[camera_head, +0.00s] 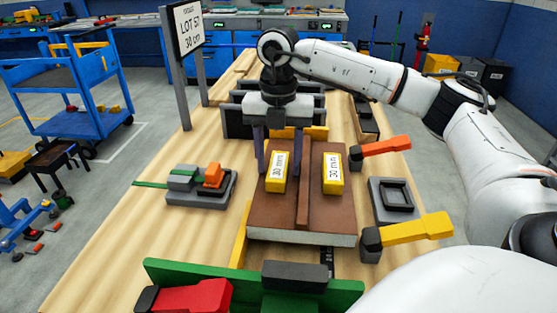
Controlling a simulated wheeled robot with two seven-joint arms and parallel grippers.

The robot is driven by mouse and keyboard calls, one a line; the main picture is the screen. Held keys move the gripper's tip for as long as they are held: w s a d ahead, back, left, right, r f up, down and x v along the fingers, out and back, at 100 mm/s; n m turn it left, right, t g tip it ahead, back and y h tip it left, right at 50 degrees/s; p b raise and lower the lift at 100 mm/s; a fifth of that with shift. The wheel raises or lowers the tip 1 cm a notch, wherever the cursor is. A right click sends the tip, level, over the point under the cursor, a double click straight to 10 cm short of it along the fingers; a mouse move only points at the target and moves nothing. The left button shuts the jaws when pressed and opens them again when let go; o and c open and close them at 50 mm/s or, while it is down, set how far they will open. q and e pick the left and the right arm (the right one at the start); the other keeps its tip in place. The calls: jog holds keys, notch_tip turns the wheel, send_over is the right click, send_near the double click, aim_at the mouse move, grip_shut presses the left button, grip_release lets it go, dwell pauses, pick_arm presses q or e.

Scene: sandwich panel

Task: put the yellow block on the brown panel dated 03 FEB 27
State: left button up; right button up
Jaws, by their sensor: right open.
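A brown panel (275,221) with a pale edge lies on the wooden table, split by a raised brown strip (303,195). One yellow block (270,184) with a white label rests on the left part, and another yellow block (334,186) rests on the right part. Both labels seem to begin with "30". No date 03 FEB 27 is legible on the panel. My right gripper (279,168) points down, open, with its fingers on either side of the left block's far end; contact cannot be told. My left gripper is not in view.
Orange (386,146) and yellow (416,229) handled clamps stand right of the panel, near a grey square tray (393,201). A green bar (190,276) with a red clamp (193,298) crosses the front.

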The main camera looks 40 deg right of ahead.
aim_at(278, 164)
pick_arm(q)
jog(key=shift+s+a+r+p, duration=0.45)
jog(key=shift+p, duration=0.8)
pick_arm(e)
notch_tip(278, 164, up, 12)
jog(key=shift+r, duration=0.15)
